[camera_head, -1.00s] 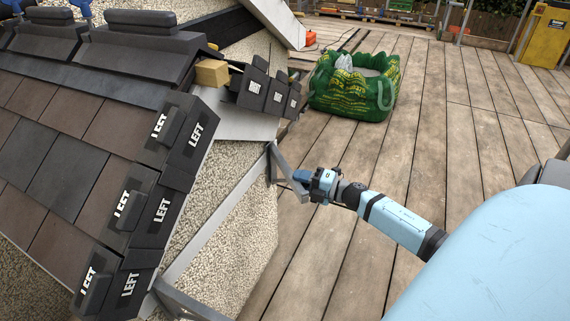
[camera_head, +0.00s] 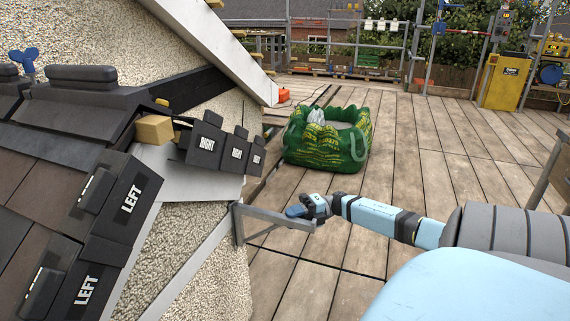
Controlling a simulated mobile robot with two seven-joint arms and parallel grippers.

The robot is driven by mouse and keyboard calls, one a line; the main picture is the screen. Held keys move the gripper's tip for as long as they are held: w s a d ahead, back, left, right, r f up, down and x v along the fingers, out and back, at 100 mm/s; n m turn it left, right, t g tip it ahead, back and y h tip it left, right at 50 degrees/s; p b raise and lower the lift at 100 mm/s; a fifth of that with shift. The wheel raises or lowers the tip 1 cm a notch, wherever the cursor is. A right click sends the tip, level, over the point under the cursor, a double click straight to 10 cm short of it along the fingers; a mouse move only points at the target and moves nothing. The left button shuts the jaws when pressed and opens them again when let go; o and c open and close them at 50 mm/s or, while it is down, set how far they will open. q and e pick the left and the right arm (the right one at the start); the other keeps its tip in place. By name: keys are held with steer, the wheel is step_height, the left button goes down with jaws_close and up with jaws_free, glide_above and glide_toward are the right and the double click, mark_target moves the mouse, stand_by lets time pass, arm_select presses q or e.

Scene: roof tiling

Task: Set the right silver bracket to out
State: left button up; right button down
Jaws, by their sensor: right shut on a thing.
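The right silver bracket (camera_head: 272,216) is fixed by its upright to the edge of the pebble-dashed gable wall. Its flat arm sticks out from the wall to the right over the deck, with a diagonal brace below. My right gripper (camera_head: 298,211) is shut on the bracket's arm near its outer end. The fingertips are small and partly hidden behind the arm. My left gripper is not in view.
Dark tiles marked LEFT (camera_head: 128,198) line the roof edge. More dark tiles (camera_head: 205,145) and a wooden block (camera_head: 154,130) sit above the bracket. A green bag (camera_head: 328,145) stands on the deck. The planks (camera_head: 430,150) right of the bag are clear.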

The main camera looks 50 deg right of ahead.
steer(key=shift+d+f, duration=0.15)
steer(key=shift+d, duration=0.05)
steer(key=shift+w, duration=0.1)
steer(key=c, duration=1.2)
jaws_free()
steer(key=shift+c, duration=0.2)
steer(key=o, duration=0.3)
steer(key=shift+w+f, duration=0.1)
steer(key=shift+o, duration=0.2)
